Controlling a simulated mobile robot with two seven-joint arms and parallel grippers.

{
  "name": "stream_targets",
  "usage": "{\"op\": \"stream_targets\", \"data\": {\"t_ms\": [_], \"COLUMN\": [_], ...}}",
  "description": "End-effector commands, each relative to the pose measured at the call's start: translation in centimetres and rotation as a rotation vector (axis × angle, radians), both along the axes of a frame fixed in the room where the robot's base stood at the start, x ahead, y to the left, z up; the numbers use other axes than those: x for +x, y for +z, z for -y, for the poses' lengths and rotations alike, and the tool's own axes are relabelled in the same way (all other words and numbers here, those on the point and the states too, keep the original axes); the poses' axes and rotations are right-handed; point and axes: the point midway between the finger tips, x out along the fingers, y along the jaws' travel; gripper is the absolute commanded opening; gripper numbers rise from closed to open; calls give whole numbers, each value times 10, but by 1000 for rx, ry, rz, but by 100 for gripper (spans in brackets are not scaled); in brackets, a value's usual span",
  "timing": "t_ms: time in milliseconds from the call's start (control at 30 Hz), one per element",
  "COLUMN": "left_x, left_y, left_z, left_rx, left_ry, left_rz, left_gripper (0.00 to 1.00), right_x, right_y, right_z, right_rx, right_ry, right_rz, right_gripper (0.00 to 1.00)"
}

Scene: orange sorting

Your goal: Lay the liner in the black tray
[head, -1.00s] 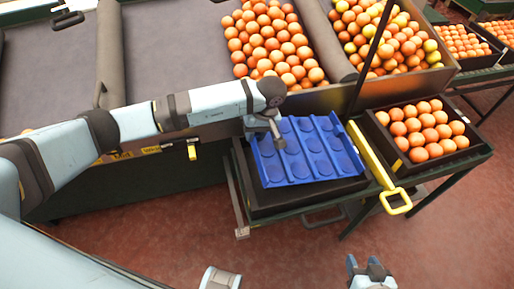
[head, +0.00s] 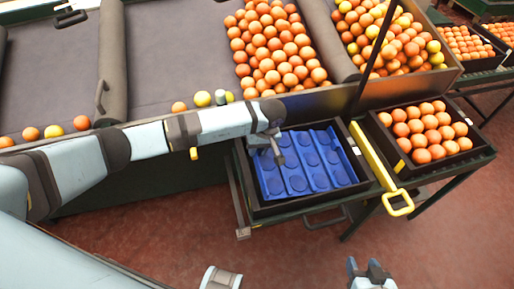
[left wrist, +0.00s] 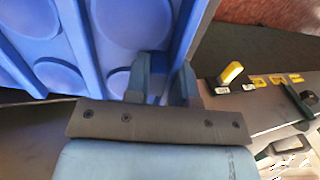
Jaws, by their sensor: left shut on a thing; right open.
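The blue liner (head: 312,170) with round hollows lies within the walls of the black tray (head: 318,203), and looks roughly level. Whether it rests on the tray floor I cannot tell. My left gripper (head: 277,150) is shut on the liner's left edge. In the left wrist view the fingers (left wrist: 166,82) close on a rib at the edge of the liner (left wrist: 105,35). The gripper hides a small part of that edge. My right gripper (head: 370,272) is open and empty, low in the head view, away from the tray.
A yellow-handled bar (head: 374,158) runs along the tray's right side. Beyond it stands a crate of oranges (head: 390,150). Large bins of oranges (head: 272,52) and a grey conveyor (head: 170,50) lie behind. The red floor in front is free.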

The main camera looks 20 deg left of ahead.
Motion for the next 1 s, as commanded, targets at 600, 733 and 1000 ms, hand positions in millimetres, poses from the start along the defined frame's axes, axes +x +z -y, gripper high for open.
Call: {"op": "stream_targets", "data": {"t_ms": [600, 733, 1000], "left_x": [-1, 4, 9], "left_y": [6, 25, 83], "left_z": [1, 5, 18], "left_rx": [-1, -1, -1], "left_ry": [0, -3, -3], "left_rz": [-2, 4, 4], "left_gripper": [48, 48, 48], "right_x": [1, 2, 1], "right_y": [9, 6, 1], "right_z": [1, 1, 3], "right_rx": [0, -2, -6], "right_ry": [-3, -2, 1], "right_rz": [5, 13, 5], "right_gripper": [51, 51, 51]}}
